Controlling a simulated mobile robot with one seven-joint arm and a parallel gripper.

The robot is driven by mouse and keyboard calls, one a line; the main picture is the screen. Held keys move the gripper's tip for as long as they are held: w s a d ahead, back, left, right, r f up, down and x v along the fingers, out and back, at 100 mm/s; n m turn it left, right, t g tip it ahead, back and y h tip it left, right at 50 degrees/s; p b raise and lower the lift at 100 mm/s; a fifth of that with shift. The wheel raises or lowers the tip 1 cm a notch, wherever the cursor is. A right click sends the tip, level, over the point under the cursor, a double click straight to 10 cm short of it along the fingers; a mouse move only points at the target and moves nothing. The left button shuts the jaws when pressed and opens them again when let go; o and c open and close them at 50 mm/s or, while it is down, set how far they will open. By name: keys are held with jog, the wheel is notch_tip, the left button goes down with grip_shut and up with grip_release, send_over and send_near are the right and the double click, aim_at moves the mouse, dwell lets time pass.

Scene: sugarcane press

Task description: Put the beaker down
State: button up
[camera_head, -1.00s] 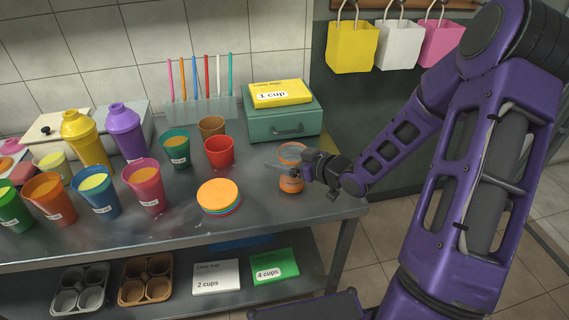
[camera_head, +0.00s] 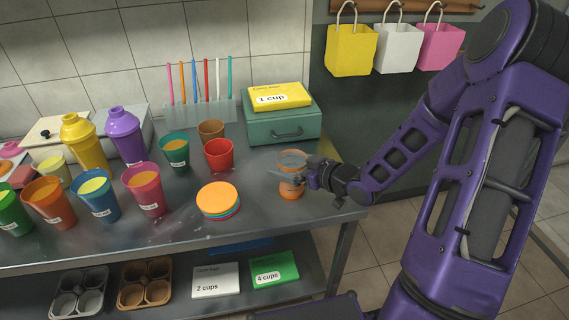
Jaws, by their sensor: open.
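The beaker (camera_head: 291,190) is a clear vessel with orange showing in it. It stands upright on the grey metal table near the right end. My gripper (camera_head: 290,175) comes in from the right at the beaker's upper half. Its jaws are open, with the fingers around or right beside the beaker; I cannot tell whether they touch it. The fingers hide part of the beaker's middle.
Left of the beaker is a stack of round lids (camera_head: 218,199). A red cup (camera_head: 219,154) and a green box (camera_head: 284,125) stand behind. Several filled cups and shakers crowd the left. The table's front edge (camera_head: 190,239) and right corner are close to the beaker.

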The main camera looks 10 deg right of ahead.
jog(key=p+v, duration=0.1)
jog(key=v, duration=0.9)
jog(key=shift+p, duration=0.4)
